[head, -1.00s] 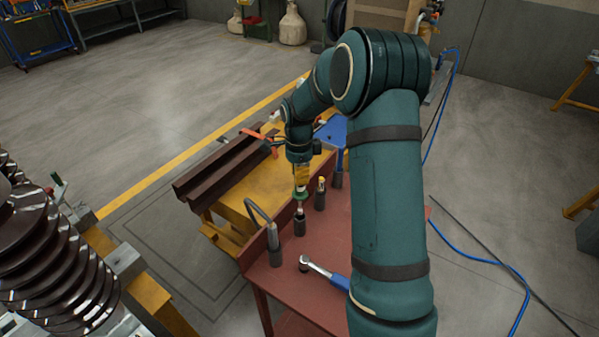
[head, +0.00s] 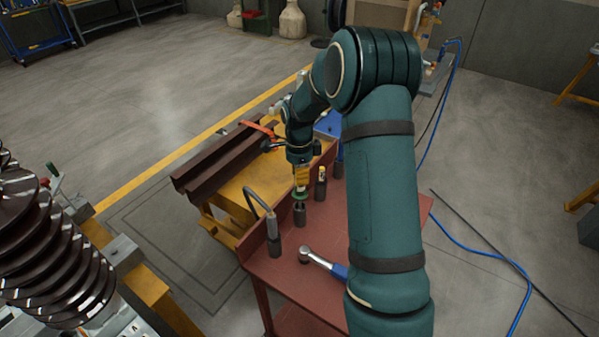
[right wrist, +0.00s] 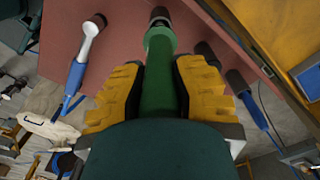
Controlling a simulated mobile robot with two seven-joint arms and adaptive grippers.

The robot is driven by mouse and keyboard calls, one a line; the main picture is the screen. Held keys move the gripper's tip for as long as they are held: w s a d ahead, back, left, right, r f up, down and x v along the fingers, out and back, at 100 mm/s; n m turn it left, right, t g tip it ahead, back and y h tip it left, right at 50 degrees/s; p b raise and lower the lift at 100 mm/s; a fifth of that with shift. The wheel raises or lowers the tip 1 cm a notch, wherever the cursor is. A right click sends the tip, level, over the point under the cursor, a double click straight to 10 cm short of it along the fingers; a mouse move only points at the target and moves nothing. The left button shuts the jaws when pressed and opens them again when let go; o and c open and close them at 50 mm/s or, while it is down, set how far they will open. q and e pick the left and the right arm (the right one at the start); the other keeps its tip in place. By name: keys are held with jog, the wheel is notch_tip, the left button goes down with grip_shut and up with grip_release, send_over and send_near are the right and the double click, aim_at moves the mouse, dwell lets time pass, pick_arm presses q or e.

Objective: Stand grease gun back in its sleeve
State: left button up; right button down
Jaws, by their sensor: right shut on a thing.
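My right gripper (head: 301,180) points down over the red table and is shut on a green tool, the grease gun (head: 301,194). In the right wrist view the yellow fingers (right wrist: 158,95) close on both sides of its green body (right wrist: 160,75). A dark upright sleeve (head: 300,216) stands directly below it. The gun's lower end lines up with the sleeve mouth; I cannot tell how deep it is inside. The sleeve also shows beyond the gun in the right wrist view (right wrist: 160,14). My left gripper is not in view.
A sleeve with a grey hosed tool (head: 271,228) stands nearer. A sleeve with a yellow-topped tool (head: 320,188) stands just beyond. A yellow bench with brown steel beams (head: 225,160) adjoins at left.

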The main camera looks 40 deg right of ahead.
jog(key=shift+f+b, duration=1.4)
jog(key=shift+f, duration=1)
jog(key=c, duration=0.8)
grip_release()
jog(key=shift+c, duration=0.2)
notch_tip(320, 180, up, 12)
jog(key=shift+r, duration=0.1)
